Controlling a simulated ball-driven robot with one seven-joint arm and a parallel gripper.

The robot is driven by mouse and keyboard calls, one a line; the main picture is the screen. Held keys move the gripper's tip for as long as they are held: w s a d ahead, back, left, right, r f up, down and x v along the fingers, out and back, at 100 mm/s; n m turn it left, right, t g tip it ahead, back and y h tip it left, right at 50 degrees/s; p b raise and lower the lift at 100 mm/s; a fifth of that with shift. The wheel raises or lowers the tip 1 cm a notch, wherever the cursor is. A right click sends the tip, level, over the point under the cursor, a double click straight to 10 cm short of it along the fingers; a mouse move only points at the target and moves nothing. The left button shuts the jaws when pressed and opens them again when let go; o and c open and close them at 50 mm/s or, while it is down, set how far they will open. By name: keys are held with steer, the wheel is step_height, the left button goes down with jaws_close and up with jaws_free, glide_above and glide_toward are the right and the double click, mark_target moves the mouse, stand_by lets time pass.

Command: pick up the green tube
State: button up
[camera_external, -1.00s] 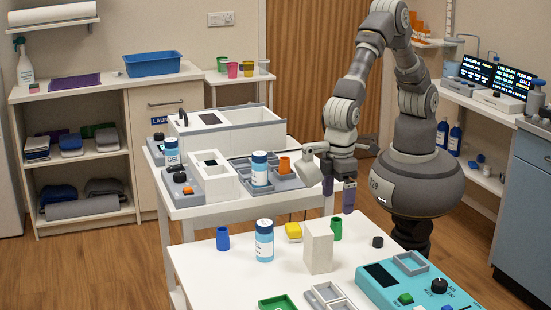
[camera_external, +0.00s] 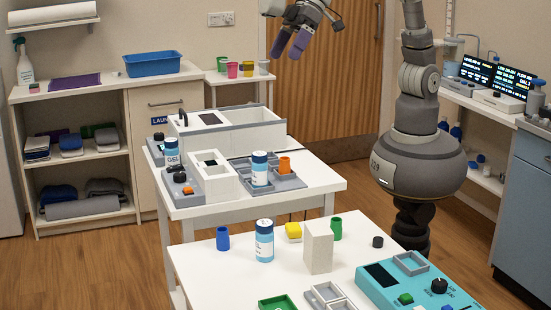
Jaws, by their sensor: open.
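The green tube (camera_external: 336,229) stands upright on the white front table (camera_external: 205,262), just behind and to the right of a white block (camera_external: 318,247). The block may hide a little of its lower left side. My gripper (camera_external: 289,44) is raised high at the top of the picture, above the rear table and in front of the wooden door. Its two purple-tipped fingers point down, apart and empty. It is far above and to the left of the green tube.
Near the tube stand a yellow item (camera_external: 293,231), a black knob-like piece (camera_external: 377,242), a blue-capped bottle (camera_external: 264,241) and a blue tube (camera_external: 222,238). A turquoise device (camera_external: 385,292) and a green tray (camera_external: 277,302) lie at the front. The rear table (camera_external: 325,182) holds white boxes.

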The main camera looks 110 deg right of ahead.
steer(key=s+d+r+t, duration=0.2)
steer(key=d+r, duration=0.2)
steer(key=r, duration=0.4)
steer(key=s+d+r+t, duration=0.2)
steer(key=d+r, duration=0.3)
steer(key=r, duration=0.3)
steer(key=s+d+r+t+h+b, duration=0.1)
steer(key=s+d+r+t, duration=0.2)
steer(key=r, duration=0.5)
steer(key=shift+d+r, duration=0.2)
steer(key=shift+d, duration=0.5)
steer(key=shift+t+h, duration=0.5)
steer(key=shift+t, duration=0.3)
steer(key=s+d+r, duration=0.1)
steer(key=s+r, duration=0.2)
steer(key=s+d+r, duration=0.1)
steer(key=r, duration=0.1)
steer(key=shift+s+d+r, duration=0.15)
steer(key=shift+d+r, duration=0.1)
steer(key=shift+d, duration=0.05)
steer(key=c, duration=0.5)
steer(key=shift+r, duration=0.1)
steer(key=shift+c, duration=0.9)
